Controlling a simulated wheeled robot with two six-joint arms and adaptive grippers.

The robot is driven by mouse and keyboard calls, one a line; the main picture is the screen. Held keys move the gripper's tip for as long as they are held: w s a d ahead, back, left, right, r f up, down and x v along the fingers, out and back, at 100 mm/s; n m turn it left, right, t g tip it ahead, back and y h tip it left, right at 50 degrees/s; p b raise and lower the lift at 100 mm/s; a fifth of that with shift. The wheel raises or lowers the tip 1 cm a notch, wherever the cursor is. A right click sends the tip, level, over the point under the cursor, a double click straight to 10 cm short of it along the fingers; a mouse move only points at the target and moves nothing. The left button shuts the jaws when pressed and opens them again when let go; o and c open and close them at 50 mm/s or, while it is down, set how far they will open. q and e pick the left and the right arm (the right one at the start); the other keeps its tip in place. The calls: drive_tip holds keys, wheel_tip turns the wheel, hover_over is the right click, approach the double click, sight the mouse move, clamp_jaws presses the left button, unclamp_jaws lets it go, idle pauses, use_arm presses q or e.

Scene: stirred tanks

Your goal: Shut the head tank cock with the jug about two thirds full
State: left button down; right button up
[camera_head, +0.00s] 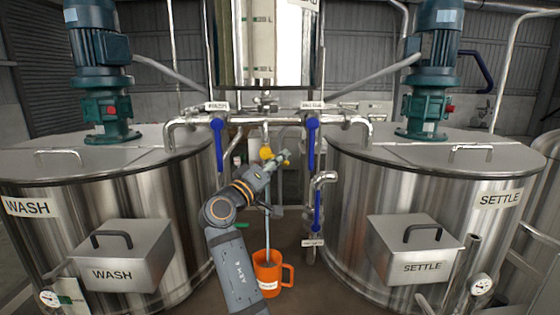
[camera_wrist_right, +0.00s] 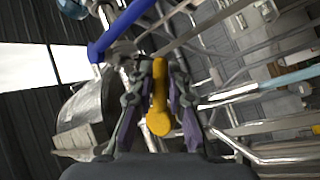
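The yellow cock handle (camera_head: 266,153) sits below the pipework between the two tanks. My right gripper (camera_head: 281,160) is at it. In the right wrist view the yellow handle (camera_wrist_right: 158,100) lies between the fingers of my right gripper (camera_wrist_right: 160,88), close against both; they look shut on it. A thin pale stream (camera_head: 267,225) runs down from the cock into the orange jug (camera_head: 268,275). The jug stands upright on the floor side below, handle to the right. Its level cannot be read clearly. My left gripper is not in view.
The WASH tank (camera_head: 180,190) stands left and the SETTLE tank (camera_head: 345,185) right. Blue levers (camera_head: 219,145) and (camera_head: 312,145) hang from the pipes either side of the cock, with a lower blue lever (camera_head: 317,208) at right. The head tank (camera_head: 275,40) is above.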

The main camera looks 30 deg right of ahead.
clamp_jaws()
drive_tip(key=n+t+b, duration=0.2)
drive_tip(key=n+b, duration=0.1)
drive_tip(key=n+t+h+b, duration=0.1)
drive_tip(key=b, duration=0.1)
drive_tip(key=shift+s+d+r+n, duration=0.15)
drive_tip(key=shift+d+r+n, duration=0.15)
drive_tip(key=shift+n, duration=0.1)
drive_tip(key=shift+r+n+t+b, duration=0.35)
drive_tip(key=shift+n+t, duration=0.35)
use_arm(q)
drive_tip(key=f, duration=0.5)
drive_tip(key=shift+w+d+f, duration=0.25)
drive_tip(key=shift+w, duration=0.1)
use_arm(e)
drive_tip(key=shift+a+r+n+t, duration=0.1)
drive_tip(key=shift+r+n+t, duration=0.25)
drive_tip(key=shift+n, duration=0.15)
